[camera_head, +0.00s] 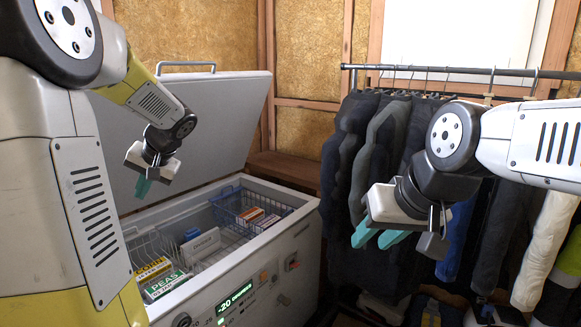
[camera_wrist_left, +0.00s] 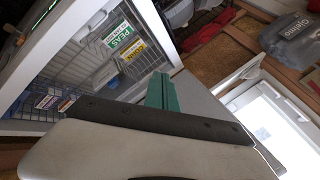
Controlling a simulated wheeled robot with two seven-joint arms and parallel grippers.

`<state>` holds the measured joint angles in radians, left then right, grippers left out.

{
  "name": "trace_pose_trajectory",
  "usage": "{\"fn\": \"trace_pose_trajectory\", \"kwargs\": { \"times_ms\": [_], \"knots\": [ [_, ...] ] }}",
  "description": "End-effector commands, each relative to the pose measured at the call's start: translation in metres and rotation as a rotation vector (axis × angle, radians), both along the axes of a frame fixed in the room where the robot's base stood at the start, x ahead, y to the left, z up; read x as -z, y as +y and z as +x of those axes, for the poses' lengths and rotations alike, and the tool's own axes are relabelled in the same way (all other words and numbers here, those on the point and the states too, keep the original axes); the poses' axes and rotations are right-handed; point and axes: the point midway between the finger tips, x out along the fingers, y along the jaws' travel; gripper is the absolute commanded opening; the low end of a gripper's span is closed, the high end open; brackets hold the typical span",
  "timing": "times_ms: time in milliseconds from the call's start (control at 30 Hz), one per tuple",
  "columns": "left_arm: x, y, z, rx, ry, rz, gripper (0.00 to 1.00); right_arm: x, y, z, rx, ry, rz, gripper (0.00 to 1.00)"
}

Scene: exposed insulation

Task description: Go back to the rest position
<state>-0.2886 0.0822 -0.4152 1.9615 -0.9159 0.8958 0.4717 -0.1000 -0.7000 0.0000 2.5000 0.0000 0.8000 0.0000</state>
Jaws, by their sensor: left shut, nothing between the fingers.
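My left gripper (camera_head: 143,187) hangs over the left part of an open chest freezer, pointing down. Its teal fingers are together and empty. In the left wrist view the shut fingers (camera_wrist_left: 161,92) show in front of the freezer, with nothing between them. My right gripper (camera_head: 379,238) is at the right, in front of the hanging clothes. Its two teal fingers stand apart with nothing between them. The freezer (camera_head: 262,262) has its lid (camera_head: 215,115) raised.
Inside the freezer are a wire basket (camera_head: 228,207) and boxes, among them a green PEAS box (camera_head: 165,285) and a yellow box (camera_head: 152,268). A clothes rail (camera_head: 455,70) with dark garments stands at the right, close to my right arm.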

Motion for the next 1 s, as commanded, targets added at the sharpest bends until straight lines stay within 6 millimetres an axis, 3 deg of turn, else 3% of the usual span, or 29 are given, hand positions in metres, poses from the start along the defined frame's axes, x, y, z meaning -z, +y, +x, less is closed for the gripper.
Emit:
{"fn": "trace_pose_trajectory", "kwargs": {
  "times_ms": [33, 300, 500, 700, 1000],
  "knots": [
    [-0.001, -0.017, -0.021, 0.014, -0.018, -0.088, 0.00, 0.000, 0.000, 0.000, 0.000, 0.000, 0.000, 0.36],
    [-0.009, -0.134, -0.121, 0.166, -0.105, -0.481, 0.00, 0.000, 0.000, 0.000, 0.000, 0.000, 0.000, 0.36],
    [-0.013, -0.201, -0.182, 0.275, -0.178, -0.648, 0.00, 0.000, 0.000, 0.000, 0.000, 0.000, 0.000, 0.36],
    [-0.012, -0.230, -0.208, 0.323, -0.214, -0.710, 0.00, 0.000, 0.000, 0.000, 0.000, 0.000, 0.000, 0.36],
    [-0.012, -0.232, -0.210, 0.328, -0.216, -0.717, 0.00, 0.000, 0.000, 0.000, 0.000, 0.000, 0.000, 0.36]
  ]
}}
